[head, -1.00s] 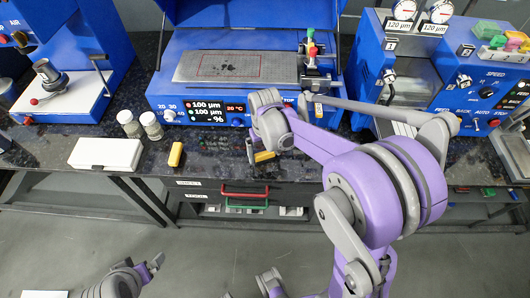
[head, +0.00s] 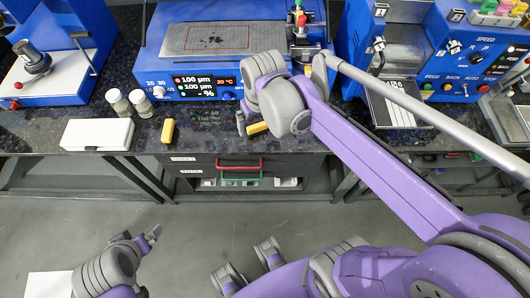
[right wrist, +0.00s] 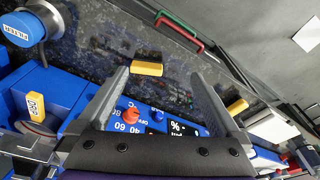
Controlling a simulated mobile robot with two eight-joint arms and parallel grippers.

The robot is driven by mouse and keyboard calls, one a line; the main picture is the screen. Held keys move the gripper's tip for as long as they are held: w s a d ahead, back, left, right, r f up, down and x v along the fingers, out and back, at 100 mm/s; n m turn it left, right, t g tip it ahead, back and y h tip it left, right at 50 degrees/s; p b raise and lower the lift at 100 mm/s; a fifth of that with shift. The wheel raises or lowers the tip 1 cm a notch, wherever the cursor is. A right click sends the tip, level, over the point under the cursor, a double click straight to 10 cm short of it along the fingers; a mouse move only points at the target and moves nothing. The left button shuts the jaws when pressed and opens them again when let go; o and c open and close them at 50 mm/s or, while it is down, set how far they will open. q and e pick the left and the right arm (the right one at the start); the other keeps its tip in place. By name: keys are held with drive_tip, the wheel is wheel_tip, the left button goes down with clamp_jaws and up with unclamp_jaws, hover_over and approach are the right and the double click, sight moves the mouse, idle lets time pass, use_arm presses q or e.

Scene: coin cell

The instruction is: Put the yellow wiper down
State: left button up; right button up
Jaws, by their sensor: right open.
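Two yellow blocks lie on the dark speckled bench, and I cannot tell for certain which is the wiper. One yellow block (head: 257,128) is at the bench's front edge beside my right gripper (head: 249,123). In the right wrist view this block (right wrist: 147,69) lies between and just beyond the tips of my right gripper (right wrist: 161,77), whose fingers are wide apart and empty. The other yellow block (head: 168,131) lies further left, and also shows in the right wrist view (right wrist: 237,106). My left gripper (head: 154,234) is low at left, away from the bench; its jaw gap is unclear.
A white box (head: 97,134) and two small jars (head: 130,103) stand left of the blocks. A blue machine with a display (head: 205,88) is behind them. Drawers with a red handle (head: 240,165) and a green handle are below. Bare bench lies between the two blocks.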

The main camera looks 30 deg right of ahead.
drive_tip(key=s+a+f+n+t, duration=0.1)
drive_tip(key=s+a+f+t, duration=0.2)
drive_tip(key=s, duration=0.7)
wheel_tip(320, 180, down, 2)
drive_tip(key=shift+s+a, duration=0.15)
drive_tip(key=shift+a, duration=0.2)
